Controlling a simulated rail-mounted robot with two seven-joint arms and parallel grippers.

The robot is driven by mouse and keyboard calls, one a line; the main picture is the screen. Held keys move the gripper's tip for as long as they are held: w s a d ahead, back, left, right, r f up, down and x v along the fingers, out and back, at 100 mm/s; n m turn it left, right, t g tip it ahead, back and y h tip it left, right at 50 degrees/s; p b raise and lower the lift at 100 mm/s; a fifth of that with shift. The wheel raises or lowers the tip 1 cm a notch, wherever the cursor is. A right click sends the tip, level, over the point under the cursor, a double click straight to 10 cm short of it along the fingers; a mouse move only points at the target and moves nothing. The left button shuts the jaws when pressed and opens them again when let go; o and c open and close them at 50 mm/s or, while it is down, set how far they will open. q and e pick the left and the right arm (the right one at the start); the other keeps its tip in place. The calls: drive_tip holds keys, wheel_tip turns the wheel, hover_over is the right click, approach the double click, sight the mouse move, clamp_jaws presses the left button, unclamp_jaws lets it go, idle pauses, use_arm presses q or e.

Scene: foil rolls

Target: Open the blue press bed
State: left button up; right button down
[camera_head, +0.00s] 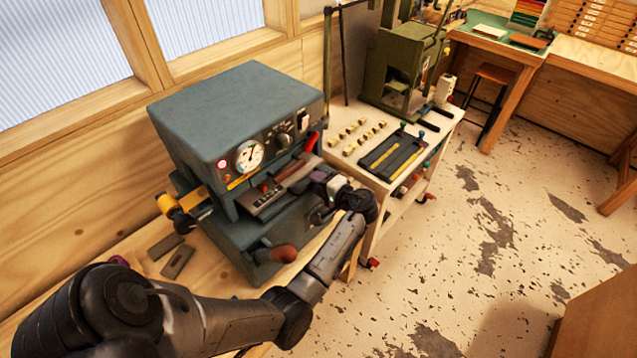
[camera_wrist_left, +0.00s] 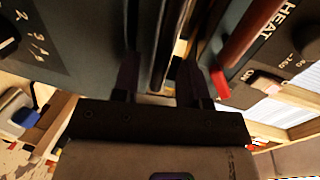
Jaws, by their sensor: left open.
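The blue-grey press (camera_head: 235,100) stands on the wooden bench at the left of the head view, with a round gauge, a dark control strip and a red handle (camera_head: 312,141) on its front. Its bed (camera_head: 262,198) shows as a plate at the gap between the upper housing and the lower body. My left gripper (camera_head: 322,184) is at the press's front right, beside the bed. In the left wrist view my fingers (camera_wrist_left: 158,82) are apart, with a narrow edge of the press between or just beyond them; contact cannot be told. My right gripper is not in view.
A brown-red knob handle (camera_head: 284,253) sticks out low on the press front. A yellow-ended roller (camera_head: 175,212) is at its left side. A cart (camera_head: 372,180) with small blocks and a dark tray (camera_head: 393,155) stands to the right. The floor beyond is open.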

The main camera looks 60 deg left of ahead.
use_arm(q)
drive_tip(key=shift+c, duration=0.3)
clamp_jaws()
idle(0.3)
